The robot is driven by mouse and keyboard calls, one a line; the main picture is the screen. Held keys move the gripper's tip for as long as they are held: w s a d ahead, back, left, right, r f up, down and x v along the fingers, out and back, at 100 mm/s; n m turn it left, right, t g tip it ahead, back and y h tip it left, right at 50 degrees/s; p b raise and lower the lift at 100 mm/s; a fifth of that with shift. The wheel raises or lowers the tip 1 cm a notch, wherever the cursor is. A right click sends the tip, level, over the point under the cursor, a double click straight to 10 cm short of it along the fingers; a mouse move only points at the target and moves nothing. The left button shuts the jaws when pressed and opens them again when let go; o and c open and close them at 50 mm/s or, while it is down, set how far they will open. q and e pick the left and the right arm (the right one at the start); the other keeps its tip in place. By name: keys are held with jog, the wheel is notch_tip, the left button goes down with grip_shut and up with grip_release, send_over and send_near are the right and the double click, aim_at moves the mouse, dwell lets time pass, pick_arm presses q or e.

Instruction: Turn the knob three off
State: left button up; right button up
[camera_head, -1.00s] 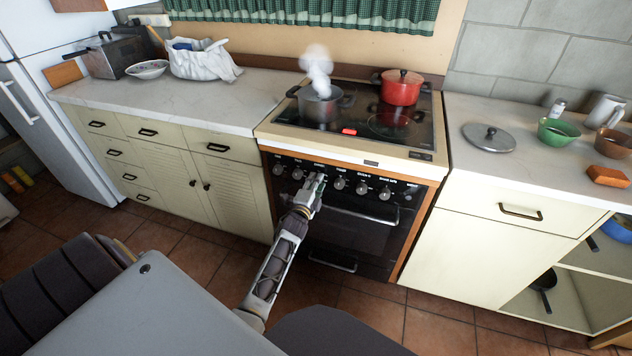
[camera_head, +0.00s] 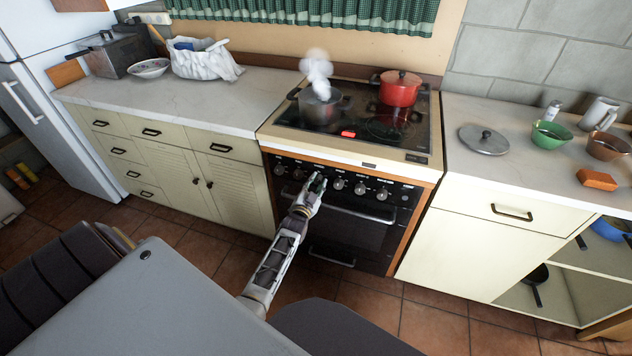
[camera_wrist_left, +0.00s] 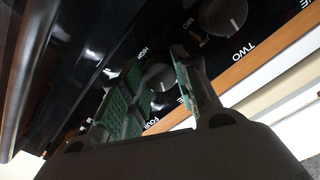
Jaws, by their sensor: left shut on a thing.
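The stove's control panel (camera_head: 345,184) has a row of round dark knobs along its front. My left gripper (camera_head: 317,184) is at the third knob from the left and hides it in the head view. In the left wrist view, a dark round knob (camera_wrist_left: 158,78) sits between the two green-padded fingers of my left gripper (camera_wrist_left: 155,92), which are shut on it. A label partly hidden by a finger ends in "E" there. The neighbouring knob (camera_wrist_left: 222,15) has the label "TWO". The held knob's pointer direction is not clear. My right gripper is not in view.
A steaming grey pot (camera_head: 320,108) and a red lidded pot (camera_head: 399,88) stand on the cooktop (camera_head: 365,128), where a red light glows. The oven handle (camera_head: 357,212) runs below the knobs. Cream cabinets (camera_head: 235,200) flank the stove.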

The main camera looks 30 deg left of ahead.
pick_arm(q)
jog(key=n+p, duration=0.1)
jog(key=n, duration=0.2)
jog(key=shift+f+n+p, duration=0.1)
jog(key=shift+n+p, duration=0.35)
jog(key=shift+n, duration=1.15)
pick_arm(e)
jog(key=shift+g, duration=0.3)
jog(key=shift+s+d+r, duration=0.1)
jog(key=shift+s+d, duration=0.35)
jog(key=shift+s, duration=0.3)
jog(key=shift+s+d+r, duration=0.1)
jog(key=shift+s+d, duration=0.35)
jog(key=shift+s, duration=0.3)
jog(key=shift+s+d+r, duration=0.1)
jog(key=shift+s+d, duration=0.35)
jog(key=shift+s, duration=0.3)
pick_arm(q)
jog(key=o, duration=1)
jog(key=shift+o, duration=0.2)
